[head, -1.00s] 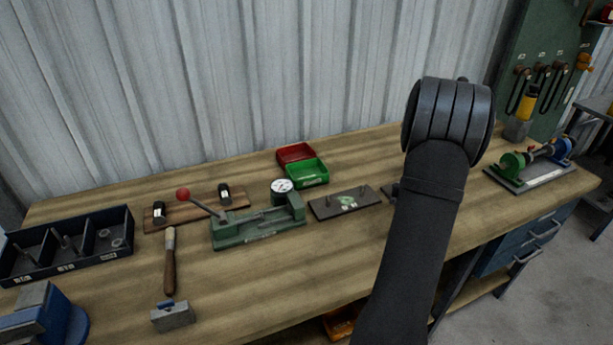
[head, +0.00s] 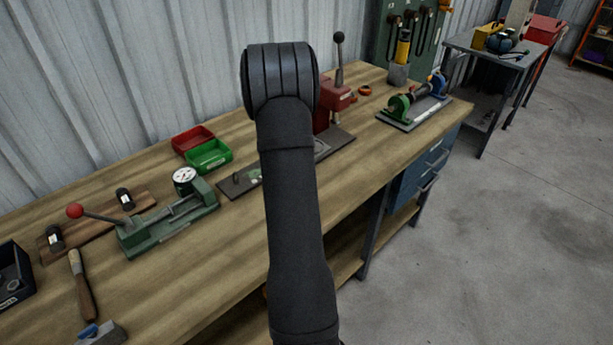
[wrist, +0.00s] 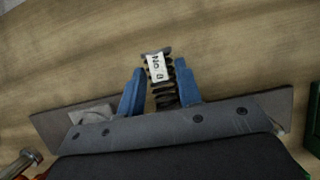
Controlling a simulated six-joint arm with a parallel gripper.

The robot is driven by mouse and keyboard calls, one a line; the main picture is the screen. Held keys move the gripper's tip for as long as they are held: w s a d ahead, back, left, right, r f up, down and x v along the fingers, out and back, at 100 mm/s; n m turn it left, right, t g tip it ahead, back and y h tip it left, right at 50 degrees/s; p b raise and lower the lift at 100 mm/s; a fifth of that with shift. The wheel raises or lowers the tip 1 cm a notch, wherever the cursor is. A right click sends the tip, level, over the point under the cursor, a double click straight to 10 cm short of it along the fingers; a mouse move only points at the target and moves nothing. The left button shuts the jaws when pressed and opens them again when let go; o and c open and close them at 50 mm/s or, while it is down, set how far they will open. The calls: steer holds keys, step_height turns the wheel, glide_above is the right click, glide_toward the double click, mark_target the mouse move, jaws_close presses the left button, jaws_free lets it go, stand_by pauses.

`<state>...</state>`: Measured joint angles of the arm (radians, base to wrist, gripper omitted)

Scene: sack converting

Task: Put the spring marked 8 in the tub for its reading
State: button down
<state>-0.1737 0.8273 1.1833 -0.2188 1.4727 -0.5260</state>
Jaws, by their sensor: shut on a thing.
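My gripper (wrist: 160,70) shows in the wrist view with its blue fingers shut on a dark coil spring (wrist: 166,97). The spring's white tag seems to read No 8. Bare bench wood lies beyond the spring. In the head view my arm hides the gripper and the held spring. A red tub (head: 193,137) and a green tub (head: 209,157) stand side by side at the back of the bench. I cannot tell which one takes the reading. Two other dark springs with white tags sit on a wooden board (head: 90,228) at the left.
A green lever tester (head: 170,222) with a dial (head: 185,176) stands in front of the tubs. A dark plate (head: 240,182) lies right of it. A red press (head: 331,105) stands behind my arm. The right front bench is clear.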

steer(key=w+a+r+n+t+h, duration=0.1)
steer(key=w+a+r+n+t, duration=0.15)
steer(key=a+n, duration=0.3)
steer(key=n+t+y, duration=0.2)
steer(key=n+t, duration=0.3)
steer(key=n, duration=1.1)
glide_toward(208, 146)
steer(key=d+r, duration=0.2)
steer(key=d, duration=0.1)
steer(key=shift+s+d+r, duration=0.3)
steer(key=shift+s+r, duration=0.05)
steer(key=shift+s, duration=0.05)
steer(key=shift+f, duration=4.35)
steer(key=c, duration=0.9)
jaws_free()
steer(key=shift+c, duration=0.2)
